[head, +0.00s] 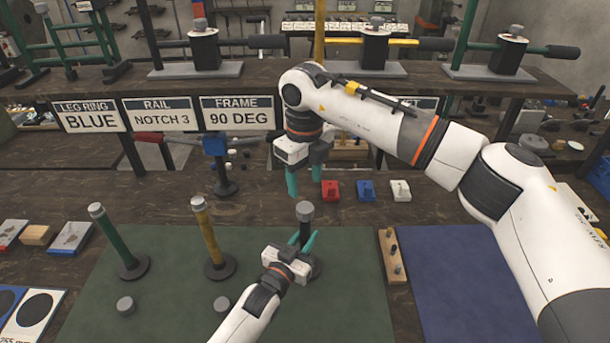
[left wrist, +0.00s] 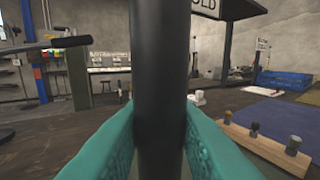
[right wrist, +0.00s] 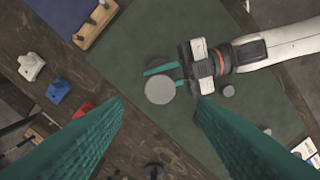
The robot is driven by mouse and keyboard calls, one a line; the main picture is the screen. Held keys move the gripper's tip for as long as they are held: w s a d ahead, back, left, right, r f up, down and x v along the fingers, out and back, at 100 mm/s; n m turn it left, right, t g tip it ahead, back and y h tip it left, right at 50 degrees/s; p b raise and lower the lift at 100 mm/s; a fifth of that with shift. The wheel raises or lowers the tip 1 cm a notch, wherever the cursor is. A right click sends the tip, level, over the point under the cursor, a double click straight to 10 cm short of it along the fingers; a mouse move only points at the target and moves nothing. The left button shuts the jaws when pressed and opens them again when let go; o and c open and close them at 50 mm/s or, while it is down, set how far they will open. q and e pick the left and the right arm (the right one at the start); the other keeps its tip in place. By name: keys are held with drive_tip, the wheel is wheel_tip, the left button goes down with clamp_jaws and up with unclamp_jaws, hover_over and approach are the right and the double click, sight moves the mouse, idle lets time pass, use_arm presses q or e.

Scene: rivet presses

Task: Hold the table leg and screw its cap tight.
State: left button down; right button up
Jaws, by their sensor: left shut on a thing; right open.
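A black table leg (left wrist: 158,70) stands upright between the teal fingers of my left gripper (head: 302,240), which is shut on it. In the head view the leg's grey cap (head: 305,209) sits on its top, above the fingers. The leg's round base is partly hidden behind my gripper. My right gripper (head: 308,182) is open and empty, pointing down from above. In the right wrist view the round top of the cap (right wrist: 160,88) shows below and between the right fingertips, apart from them. I cannot tell how tight the cap is.
A green leg (head: 118,240) and a yellow leg (head: 206,235) stand to the left on the green mat (head: 170,320). Loose grey discs (head: 125,305) lie before them. A wooden peg block (head: 392,255) is right. Red, blue and white blocks (head: 400,190) stand behind. Presses line the raised shelf.

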sight(305, 207)
wheel_tip(305, 207, down, 8)
drive_tip(key=shift+r, duration=0.1)
idle(0.4)
drive_tip(key=c, duration=1)
drive_tip(key=o, duration=1.2)
wheel_tip(305, 207, up, 12)
drive_tip(key=shift+r, duration=0.1)
